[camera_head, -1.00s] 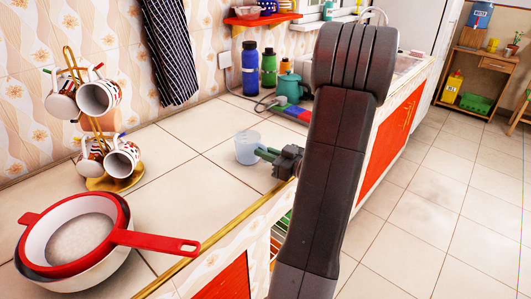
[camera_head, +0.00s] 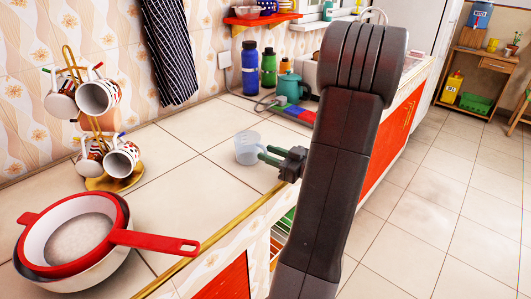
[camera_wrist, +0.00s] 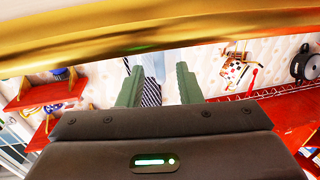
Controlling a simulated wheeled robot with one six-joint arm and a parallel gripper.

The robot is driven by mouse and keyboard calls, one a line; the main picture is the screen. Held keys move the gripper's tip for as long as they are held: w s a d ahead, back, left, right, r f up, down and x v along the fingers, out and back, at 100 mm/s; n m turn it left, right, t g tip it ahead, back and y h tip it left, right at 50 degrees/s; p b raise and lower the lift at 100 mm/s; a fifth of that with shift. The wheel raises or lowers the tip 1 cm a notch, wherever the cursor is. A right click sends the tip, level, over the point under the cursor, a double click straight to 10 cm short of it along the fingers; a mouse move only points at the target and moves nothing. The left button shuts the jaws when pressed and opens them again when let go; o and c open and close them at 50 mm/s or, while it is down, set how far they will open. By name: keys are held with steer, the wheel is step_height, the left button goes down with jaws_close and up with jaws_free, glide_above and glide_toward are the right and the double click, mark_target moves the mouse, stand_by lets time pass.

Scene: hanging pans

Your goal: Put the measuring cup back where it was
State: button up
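The measuring cup (camera_head: 248,149) is clear, pale and upright on the tiled counter, near its front edge. My gripper (camera_head: 265,154) reaches in from the right at low height, its two green fingers pointing at the cup's right side. The fingers are spread apart, with their tips close to the cup; I cannot tell whether they touch it. In the wrist view my gripper (camera_wrist: 158,80) shows both fingers apart, with a pale bluish shape and a striped cloth seen between them. The cup is not clear in that view.
A red strainer (camera_head: 150,240) rests in a pan at the front left. A gold mug stand (camera_head: 108,182) stands behind it. The gold counter edge (camera_head: 225,228) runs below my gripper. Bare counter surrounds the cup.

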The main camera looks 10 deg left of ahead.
steer(key=b+v, duration=0.1)
steer(key=v, duration=0.9)
